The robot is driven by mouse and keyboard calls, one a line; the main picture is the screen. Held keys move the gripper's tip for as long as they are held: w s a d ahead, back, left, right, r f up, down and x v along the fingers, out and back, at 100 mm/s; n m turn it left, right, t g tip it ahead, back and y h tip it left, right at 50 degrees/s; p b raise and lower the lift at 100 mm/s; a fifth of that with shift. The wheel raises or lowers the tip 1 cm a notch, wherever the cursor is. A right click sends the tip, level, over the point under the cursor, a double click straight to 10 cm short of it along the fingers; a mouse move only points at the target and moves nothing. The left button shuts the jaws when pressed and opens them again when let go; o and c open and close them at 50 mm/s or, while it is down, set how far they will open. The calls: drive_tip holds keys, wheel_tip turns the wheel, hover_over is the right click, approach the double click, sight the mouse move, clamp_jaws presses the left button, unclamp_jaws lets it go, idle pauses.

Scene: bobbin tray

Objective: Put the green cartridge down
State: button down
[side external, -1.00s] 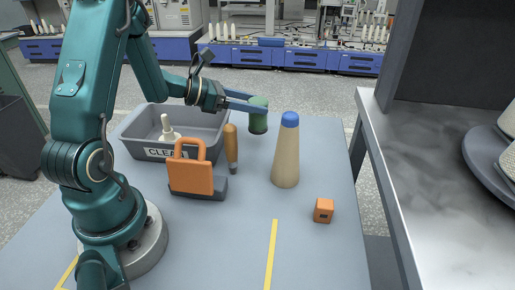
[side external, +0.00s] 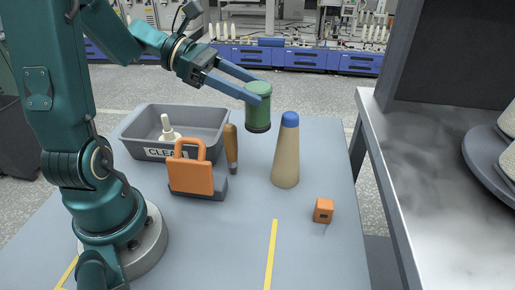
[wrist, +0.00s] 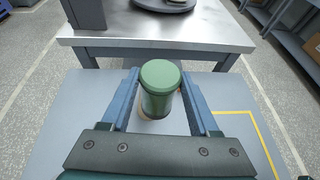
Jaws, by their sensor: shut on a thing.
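The green cartridge (side external: 258,110) is a short cylinder with a dark lower rim. My gripper (side external: 257,92) is shut on it and holds it upright, above the table and behind the tan cone with the blue tip. In the wrist view the green cartridge (wrist: 160,88) sits between the two blue fingers of my gripper (wrist: 160,95). The cartridge hides part of what lies below it in that view.
On the table (side external: 235,240) stand a tan cone (side external: 286,165), an orange-handled tool (side external: 190,177), a wooden-handled tool (side external: 231,145), a small orange block (side external: 323,210) and a grey bin (side external: 215,120) holding a white piece. The front middle is clear. A metal bench (side external: 430,180) is at right.

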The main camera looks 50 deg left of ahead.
drive_tip(key=shift+s+d+r+m+g+h, duration=0.25)
drive_tip(key=shift+d+m+g+h, duration=0.15)
drive_tip(key=shift+d+m+g, duration=0.15)
drive_tip(key=shift+s+d+r+m+g+h, duration=0.25)
drive_tip(key=shift+d+m+g+h, duration=0.2)
drive_tip(key=shift+m+g, duration=0.2)
drive_tip(key=shift+s+d+f+m+g+h, duration=0.1)
drive_tip(key=shift+s+d+f+m+g, duration=0.75)
drive_tip(key=shift+d+f+m+g, duration=1.55)
drive_tip(key=shift+s+d+f+m+g+h, duration=0.1)
drive_tip(key=shift+s+d+f+m+g, duration=1.1)
drive_tip(key=shift+d+f, duration=2.15)
drive_tip(key=shift+s+d+f+m+g+h, duration=0.1)
drive_tip(key=shift+s+d+f+m+g, duration=0.4)
drive_tip(key=shift+d+f+m+g, duration=2.55)
drive_tip(key=d+r+n+t, duration=0.1)
drive_tip(key=d+r+n, duration=0.1)
drive_tip(key=n, duration=0.1)
drive_tip(key=shift+r+t, duration=0.25)
drive_tip(key=shift+t, duration=0.1)
drive_tip(key=shift+c, duration=0.7)
unclamp_jaws()
drive_tip(key=shift+f, duration=0.1)
